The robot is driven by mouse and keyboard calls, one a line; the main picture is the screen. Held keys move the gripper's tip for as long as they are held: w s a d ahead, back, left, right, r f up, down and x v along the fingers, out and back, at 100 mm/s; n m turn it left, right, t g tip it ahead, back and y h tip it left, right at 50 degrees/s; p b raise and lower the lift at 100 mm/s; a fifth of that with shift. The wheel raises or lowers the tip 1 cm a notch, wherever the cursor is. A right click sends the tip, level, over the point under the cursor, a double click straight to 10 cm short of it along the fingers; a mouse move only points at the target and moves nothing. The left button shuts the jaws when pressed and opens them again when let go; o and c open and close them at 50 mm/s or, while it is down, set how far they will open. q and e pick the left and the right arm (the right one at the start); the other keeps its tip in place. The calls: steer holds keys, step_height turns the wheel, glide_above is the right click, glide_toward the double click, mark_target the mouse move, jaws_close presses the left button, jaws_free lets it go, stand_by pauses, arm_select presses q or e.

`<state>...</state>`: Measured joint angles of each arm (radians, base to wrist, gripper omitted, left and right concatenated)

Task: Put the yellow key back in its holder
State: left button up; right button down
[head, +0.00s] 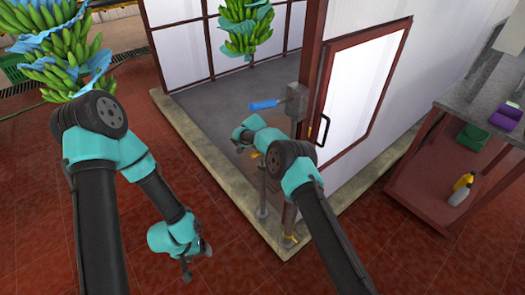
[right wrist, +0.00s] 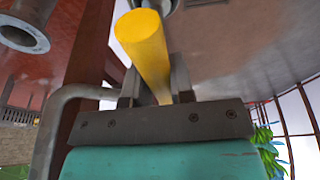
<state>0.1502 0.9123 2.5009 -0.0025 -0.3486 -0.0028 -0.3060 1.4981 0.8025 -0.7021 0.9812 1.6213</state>
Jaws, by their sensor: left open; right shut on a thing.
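The yellow key (right wrist: 146,48) is a thick yellow rod in the right wrist view. It stands between the fingers of my right gripper (right wrist: 157,90), which is shut on it. In the head view my right gripper (head: 240,146) is beside the corner of the white-walled booth, largely hidden by its own wrist. A small yellow bit (head: 256,154) shows just beside that wrist. I cannot tell for sure which part is the key's holder. My left gripper (head: 188,266) is open and empty, low over the red tiled floor at the left.
A blue-handled tool (head: 264,104) sticks out of a grey box (head: 297,100) on the door post. A grey upright post (head: 262,192) stands below my right wrist. Banana bunches (head: 62,45) hang at the upper left. A shelf table (head: 425,165) stands at the right.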

steer(key=shift+f, duration=1.9)
stand_by(1.9)
steer(key=c, duration=0.5)
jaws_free()
steer(key=shift+r, duration=4.25)
